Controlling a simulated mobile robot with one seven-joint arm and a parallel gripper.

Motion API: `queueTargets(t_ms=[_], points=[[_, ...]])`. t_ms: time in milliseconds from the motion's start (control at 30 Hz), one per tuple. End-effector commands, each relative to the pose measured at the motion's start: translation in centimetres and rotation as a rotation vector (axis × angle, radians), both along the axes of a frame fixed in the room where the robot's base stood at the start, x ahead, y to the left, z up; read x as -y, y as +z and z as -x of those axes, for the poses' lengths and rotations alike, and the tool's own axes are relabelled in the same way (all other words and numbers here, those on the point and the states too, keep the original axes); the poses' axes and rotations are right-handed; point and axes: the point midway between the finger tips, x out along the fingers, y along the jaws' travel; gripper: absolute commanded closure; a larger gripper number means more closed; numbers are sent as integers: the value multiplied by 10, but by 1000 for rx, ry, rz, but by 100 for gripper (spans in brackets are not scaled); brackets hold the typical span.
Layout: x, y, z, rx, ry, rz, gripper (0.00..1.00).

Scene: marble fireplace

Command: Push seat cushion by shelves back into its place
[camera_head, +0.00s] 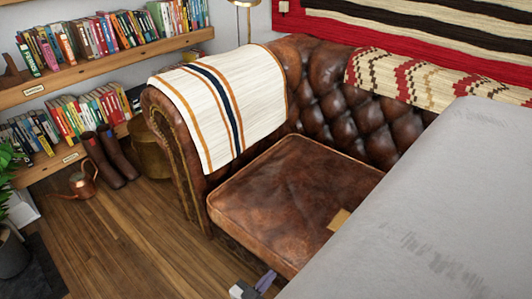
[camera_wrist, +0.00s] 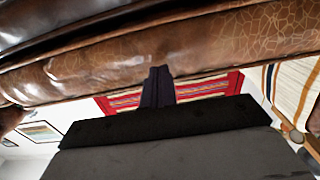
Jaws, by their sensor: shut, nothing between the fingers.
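The brown leather seat cushion (camera_head: 295,185) lies on the sofa beside the left armrest, nearest the shelves. Its front edge appears to stick out over the sofa's front. My gripper (camera_head: 266,281) is low in front of the sofa, near the cushion's front edge; only a small part of it shows in the head view. In the wrist view its dark fingers (camera_wrist: 158,75) are together, with nothing between them. Their tips are close to a brown leather edge (camera_wrist: 170,45); I cannot tell whether they touch it. The right part of the cushion is hidden in the head view.
The tufted sofa back (camera_head: 340,105) stands behind the cushion. A striped blanket (camera_head: 225,100) drapes over the armrest. Bookshelves (camera_head: 95,60), boots (camera_head: 110,160) and a copper watering can (camera_head: 82,180) are at left. The wooden floor (camera_head: 120,235) before the armrest is clear.

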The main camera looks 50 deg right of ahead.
Motion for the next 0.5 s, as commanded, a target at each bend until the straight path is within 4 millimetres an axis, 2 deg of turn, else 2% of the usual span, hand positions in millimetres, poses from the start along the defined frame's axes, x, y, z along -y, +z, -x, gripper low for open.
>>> queueTargets(t_ms=[500], points=[[16,0,-1,-1,0,0,100]])
